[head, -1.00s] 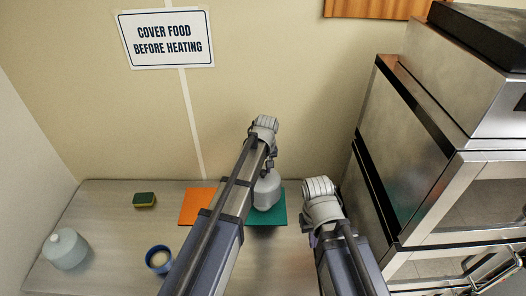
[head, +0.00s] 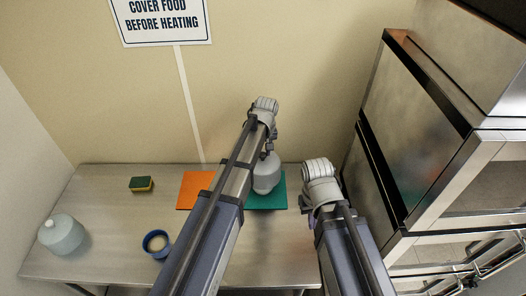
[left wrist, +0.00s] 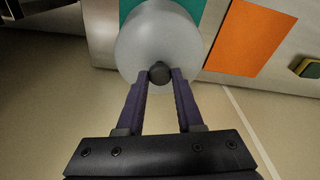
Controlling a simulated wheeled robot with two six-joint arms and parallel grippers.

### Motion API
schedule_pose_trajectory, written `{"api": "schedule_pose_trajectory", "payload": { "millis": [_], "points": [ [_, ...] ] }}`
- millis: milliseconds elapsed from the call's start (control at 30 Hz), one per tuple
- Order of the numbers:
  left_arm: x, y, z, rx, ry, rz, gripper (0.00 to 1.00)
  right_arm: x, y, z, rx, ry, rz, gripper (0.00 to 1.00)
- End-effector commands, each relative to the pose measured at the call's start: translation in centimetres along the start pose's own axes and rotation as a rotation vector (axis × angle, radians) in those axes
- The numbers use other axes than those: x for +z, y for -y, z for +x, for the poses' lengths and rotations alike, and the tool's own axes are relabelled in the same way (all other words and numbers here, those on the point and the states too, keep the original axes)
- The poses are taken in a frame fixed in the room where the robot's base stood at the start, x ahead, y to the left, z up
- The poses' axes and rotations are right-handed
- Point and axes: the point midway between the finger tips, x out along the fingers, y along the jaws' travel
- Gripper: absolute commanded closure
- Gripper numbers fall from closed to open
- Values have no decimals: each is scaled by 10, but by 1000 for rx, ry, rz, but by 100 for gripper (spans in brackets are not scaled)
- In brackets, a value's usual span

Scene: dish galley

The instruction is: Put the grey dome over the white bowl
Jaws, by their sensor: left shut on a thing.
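The grey dome (head: 266,176) is a smooth rounded cover with a dark knob. It appears over the green mat (head: 280,203) in the head view; I cannot tell whether it rests or hangs above. My left gripper (left wrist: 160,76) is shut on the knob, and the dome (left wrist: 150,38) fills the top middle of the left wrist view. No white bowl shows in either view; it may be hidden under the dome or behind my left arm. My right gripper (head: 308,205) hangs right of the green mat, its fingers mostly hidden by its wrist.
An orange mat (head: 193,190) lies left of the green mat. A blue bowl with pale contents (head: 158,253), a green-and-yellow sponge (head: 141,184) and a pale knobbed dome (head: 62,236) stand on the steel counter (head: 105,205). Steel ovens (head: 420,110) stand on the right.

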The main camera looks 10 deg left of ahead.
Motion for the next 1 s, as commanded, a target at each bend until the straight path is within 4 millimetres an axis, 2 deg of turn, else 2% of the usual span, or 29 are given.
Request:
{"api": "schedule_pose_trajectory", "payload": {
  "millis": [100, 1000],
  "points": [
    [2, 0, 13, 0, 0, 0, 100, -1, 1, 14, 0, 0, -1, 100],
    [12, 0, 77, 0, 0, 0, 100, -5, 7, 78, 3, 0, -14, 100]
  ]
}}
